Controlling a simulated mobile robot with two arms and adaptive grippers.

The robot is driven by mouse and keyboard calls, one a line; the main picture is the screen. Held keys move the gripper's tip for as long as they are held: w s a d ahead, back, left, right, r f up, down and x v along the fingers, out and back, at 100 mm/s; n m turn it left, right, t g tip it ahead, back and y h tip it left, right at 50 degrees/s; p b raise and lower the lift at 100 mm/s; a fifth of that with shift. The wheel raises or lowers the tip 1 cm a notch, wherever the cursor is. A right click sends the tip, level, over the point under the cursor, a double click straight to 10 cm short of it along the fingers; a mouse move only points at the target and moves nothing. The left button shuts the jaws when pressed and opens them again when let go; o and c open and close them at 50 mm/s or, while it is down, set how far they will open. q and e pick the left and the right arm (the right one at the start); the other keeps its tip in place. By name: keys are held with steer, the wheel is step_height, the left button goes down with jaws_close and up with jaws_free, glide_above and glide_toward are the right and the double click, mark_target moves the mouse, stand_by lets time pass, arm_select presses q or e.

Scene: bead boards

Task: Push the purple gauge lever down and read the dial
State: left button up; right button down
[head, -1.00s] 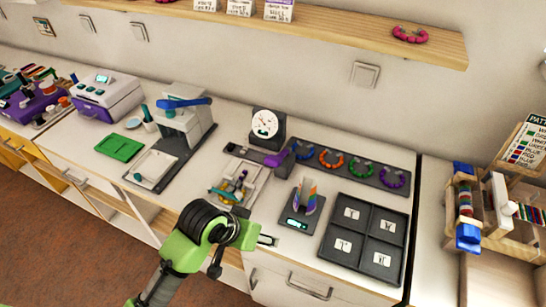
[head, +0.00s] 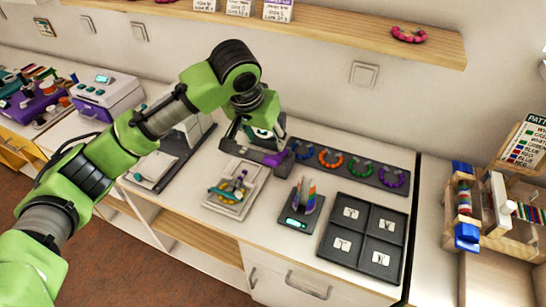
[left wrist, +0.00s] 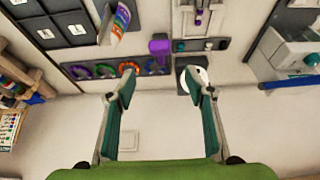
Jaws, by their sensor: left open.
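The purple gauge lever (head: 275,158) sticks out to the right from the dark gauge base on the counter. In the left wrist view the purple lever (left wrist: 160,46) appears above the gap between my fingertips, apart from them. The gauge's white dial is mostly hidden behind my arm in the head view. In the left wrist view part of the dial (left wrist: 203,75) shows behind a finger; its reading is not legible. My left gripper (left wrist: 161,82) is open and empty, with teal finger pads. In the head view my left gripper (head: 262,132) is over the gauge.
A dark rack of coloured bead rings (head: 350,168) lies right of the lever. A small scale (head: 297,223), a tray with mixed parts (head: 226,205) and a four-part dark tray (head: 345,258) stand in front. A shelf (head: 360,28) runs along the wall above.

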mark_target(273, 157)
arm_select(q)
steer(key=p+x, duration=0.2)
steer(key=x, duration=1.1)
steer(key=shift+w+f, duration=0.2)
steer(key=shift+f, duration=0.05)
jaws_close()
